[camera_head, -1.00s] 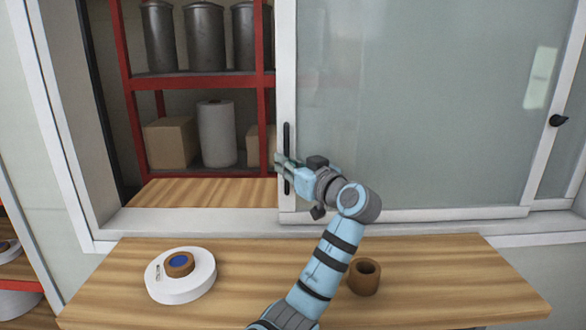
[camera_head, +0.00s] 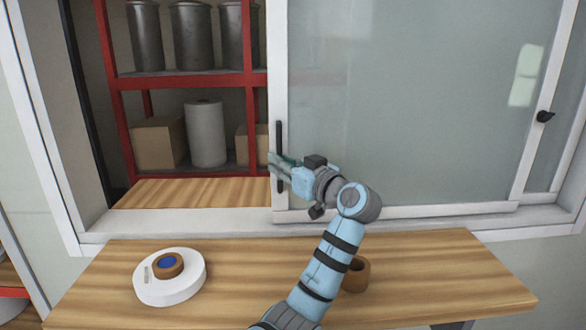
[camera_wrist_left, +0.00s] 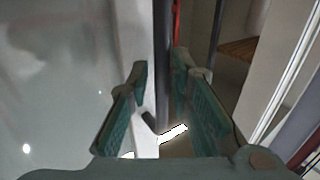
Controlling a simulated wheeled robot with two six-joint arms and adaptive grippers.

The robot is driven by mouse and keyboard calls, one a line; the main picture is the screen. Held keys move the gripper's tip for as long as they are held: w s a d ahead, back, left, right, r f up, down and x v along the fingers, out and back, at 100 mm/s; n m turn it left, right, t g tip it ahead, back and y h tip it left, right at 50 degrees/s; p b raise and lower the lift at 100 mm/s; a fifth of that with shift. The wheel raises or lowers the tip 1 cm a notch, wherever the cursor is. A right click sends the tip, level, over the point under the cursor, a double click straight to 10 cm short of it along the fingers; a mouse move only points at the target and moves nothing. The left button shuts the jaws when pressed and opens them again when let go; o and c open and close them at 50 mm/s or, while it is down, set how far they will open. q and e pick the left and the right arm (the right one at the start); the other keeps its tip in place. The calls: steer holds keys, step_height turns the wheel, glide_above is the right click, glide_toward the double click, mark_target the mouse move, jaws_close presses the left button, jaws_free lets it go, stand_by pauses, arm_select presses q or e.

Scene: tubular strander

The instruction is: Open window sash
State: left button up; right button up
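The window sash (camera_head: 400,110) is a large pane of greyish glass in a white frame. It covers the right part of the window, and the left part is uncovered. A dark vertical handle (camera_head: 279,140) runs along the sash's left stile. My left gripper (camera_head: 276,170) is at the lower part of this handle. In the left wrist view, the two green fingers of my left gripper (camera_wrist_left: 165,110) are apart. The dark handle bar (camera_wrist_left: 162,55) runs between them, and I cannot tell whether either finger touches it. My right gripper is not in view.
Below the window is a wooden table (camera_head: 235,290) with a white round disc (camera_head: 170,293) carrying a brown ring, and a brown cup (camera_head: 357,273) partly behind my arm. Red shelves (camera_head: 180,82) with metal canisters and a white roll (camera_head: 205,135) stand beyond the opening.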

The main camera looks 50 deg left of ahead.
arm_select(q)
steer(key=s+d, duration=0.1)
steer(key=d, duration=0.9)
steer(key=shift+d, duration=0.4)
steer(key=shift+s+a, duration=0.1)
